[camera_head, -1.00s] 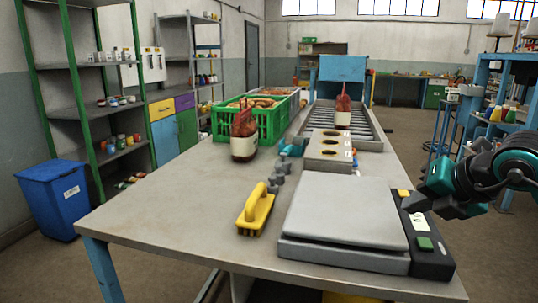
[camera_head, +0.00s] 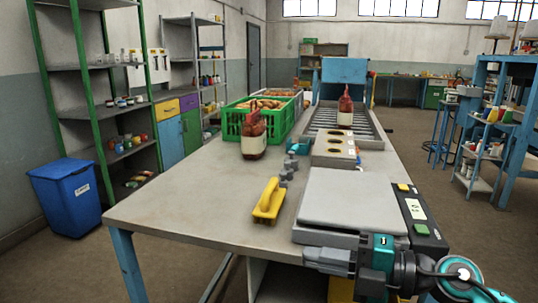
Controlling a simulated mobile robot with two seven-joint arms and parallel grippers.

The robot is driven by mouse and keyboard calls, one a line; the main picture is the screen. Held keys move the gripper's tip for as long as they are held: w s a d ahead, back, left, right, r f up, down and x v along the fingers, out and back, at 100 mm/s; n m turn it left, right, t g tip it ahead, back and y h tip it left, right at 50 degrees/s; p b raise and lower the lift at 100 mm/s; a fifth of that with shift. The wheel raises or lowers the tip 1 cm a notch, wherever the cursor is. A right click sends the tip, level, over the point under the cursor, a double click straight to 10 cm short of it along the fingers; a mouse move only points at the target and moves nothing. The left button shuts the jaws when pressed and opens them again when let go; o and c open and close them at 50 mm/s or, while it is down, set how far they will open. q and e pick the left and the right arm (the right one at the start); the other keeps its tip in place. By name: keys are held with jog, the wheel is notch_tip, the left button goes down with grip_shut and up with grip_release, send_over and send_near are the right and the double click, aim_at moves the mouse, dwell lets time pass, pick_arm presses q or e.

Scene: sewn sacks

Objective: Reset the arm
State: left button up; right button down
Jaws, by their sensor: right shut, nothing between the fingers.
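My right arm comes in at the lower right of the head view, and its gripper (camera_head: 314,256) points left along the front edge of the grey scale. The gripper is shut and empty. It hides part of the front of the scale (camera_head: 345,200), whose flat plate is bare. I cannot tell whether the gripper touches the scale or the table. My left gripper is out of view.
Another sack (camera_head: 345,108) stands on the roller conveyor (camera_head: 368,135). A blue bin (camera_head: 66,197) stands left. Table space left of the brush is clear.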

jog(key=s+d+f+m+t+h+p, duration=0.1)
jog(key=d+f+m+t+h, duration=0.35)
jog(key=m, duration=0.65)
jog(key=s+d+f+m+t+h+p, duration=0.1)
jog(key=d+f+m+t+h, duration=0.1)
jog(key=f+m+t+h, duration=0.55)
jog(key=s+d+f+m+g+h, duration=0.2)
jog(key=s+f+m+g, duration=0.5)
jog(key=s+f, duration=0.5)
notch_tip(320, 180, down, 4)
jog(key=shift+s+d+f+m, duration=0.1)
jog(key=shift+s+d+m, duration=0.15)
jog(key=shift+d+m, duration=0.6)
jog(key=shift+a+m+p, duration=0.25)
jog(key=shift+m+p, duration=0.05)
